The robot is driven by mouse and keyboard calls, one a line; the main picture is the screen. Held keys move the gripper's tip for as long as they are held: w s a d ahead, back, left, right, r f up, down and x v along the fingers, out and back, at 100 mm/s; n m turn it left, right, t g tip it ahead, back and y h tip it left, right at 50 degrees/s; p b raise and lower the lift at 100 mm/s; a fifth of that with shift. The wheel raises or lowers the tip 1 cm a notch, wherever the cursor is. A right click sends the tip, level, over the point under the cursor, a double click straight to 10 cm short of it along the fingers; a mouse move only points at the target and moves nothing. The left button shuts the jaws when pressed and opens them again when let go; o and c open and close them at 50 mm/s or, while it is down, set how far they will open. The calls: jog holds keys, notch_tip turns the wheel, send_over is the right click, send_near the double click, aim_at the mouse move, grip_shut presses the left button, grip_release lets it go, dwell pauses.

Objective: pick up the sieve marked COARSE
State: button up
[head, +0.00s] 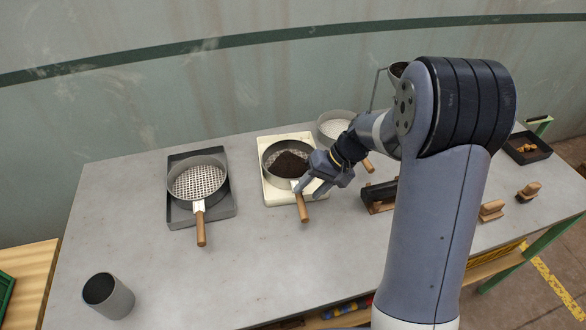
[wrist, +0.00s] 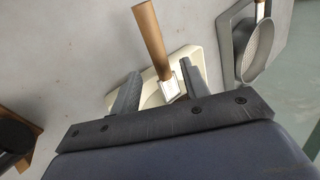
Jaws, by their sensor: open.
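Three round sieves with wooden handles stand on the bench, and no marking is readable at this size. The left sieve (head: 197,180) has a wide open mesh and sits empty on a grey tray; it also shows at the upper right of the wrist view (wrist: 258,62). The middle sieve (head: 288,148) holds dark soil over a cream tray. The right sieve (head: 338,126) looks pale inside and is partly behind my arm. My gripper (head: 309,187) is open at the middle sieve's handle (head: 304,208). In the wrist view its fingers (wrist: 161,82) lie either side of the handle's pale label plate (wrist: 171,90).
The grey tray (head: 225,212) and cream tray (head: 275,196) lie on the grey bench (head: 150,255). A grey cup (head: 118,301) stands at front left. Wooden-backed brushes (head: 491,210) and a dark tray (head: 527,157) are at right. The front middle of the bench is clear.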

aim_at(302, 196)
jog(key=x, duration=0.5)
jog(key=shift+p, duration=0.4)
jog(key=shift+c, duration=0.2)
grip_shut()
